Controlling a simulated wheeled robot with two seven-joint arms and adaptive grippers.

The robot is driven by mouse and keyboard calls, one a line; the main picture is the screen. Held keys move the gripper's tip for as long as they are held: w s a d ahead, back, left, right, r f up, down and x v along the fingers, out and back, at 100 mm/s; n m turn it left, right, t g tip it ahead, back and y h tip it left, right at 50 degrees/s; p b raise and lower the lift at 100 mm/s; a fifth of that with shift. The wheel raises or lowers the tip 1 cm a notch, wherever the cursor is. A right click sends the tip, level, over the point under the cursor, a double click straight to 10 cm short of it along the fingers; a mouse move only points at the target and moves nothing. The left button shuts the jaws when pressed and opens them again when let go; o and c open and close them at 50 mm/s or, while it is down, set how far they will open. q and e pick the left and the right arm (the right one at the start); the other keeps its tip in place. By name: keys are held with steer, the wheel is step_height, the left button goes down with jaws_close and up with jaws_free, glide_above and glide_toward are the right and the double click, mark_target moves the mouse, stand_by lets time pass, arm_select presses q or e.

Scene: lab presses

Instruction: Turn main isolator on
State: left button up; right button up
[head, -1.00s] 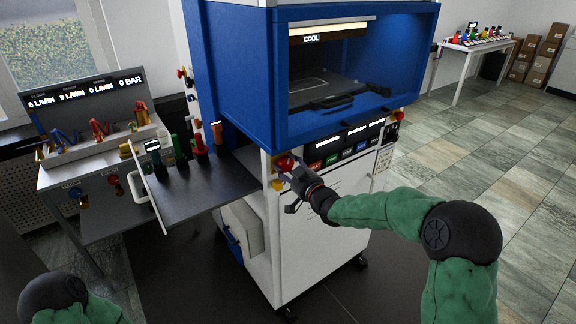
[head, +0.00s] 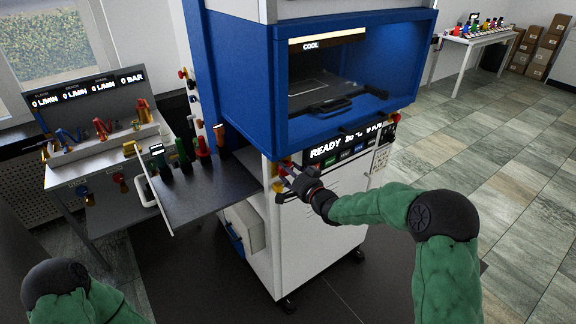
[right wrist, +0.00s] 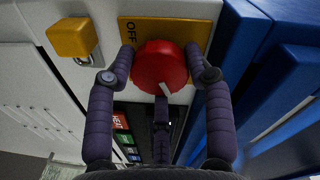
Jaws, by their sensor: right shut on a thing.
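The main isolator is a round red knob (right wrist: 160,62) on a yellow plate (right wrist: 135,28) with OFF lettering, on the white front of the press. A white pointer mark on the knob points away from the OFF lettering. My right gripper (right wrist: 160,75) is shut on the red knob, one finger on each side. In the head view my right gripper (head: 286,172) is at the press front, just below the blue hood, and mostly hides the knob. Only part of my left arm shows at the lower left; its gripper is out of view.
The press display (head: 345,142) is lit and begins with READY. A yellow padlock-like block (right wrist: 74,38) hangs beside the isolator plate. A dark side shelf (head: 200,185) with coloured-handled tools is to the left. Open tiled floor (head: 500,150) is to the right.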

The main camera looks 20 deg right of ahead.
steer(key=shift+m+p, duration=1.7)
steer(key=shift+m, duration=0.6)
steer(key=o, duration=0.9)
steer(key=shift+c, duration=0.2)
steer(key=shift+d, duration=0.1)
steer(key=v, duration=1.2)
steer(key=shift+w+d, duration=0.1)
steer(key=shift+d, duration=0.05)
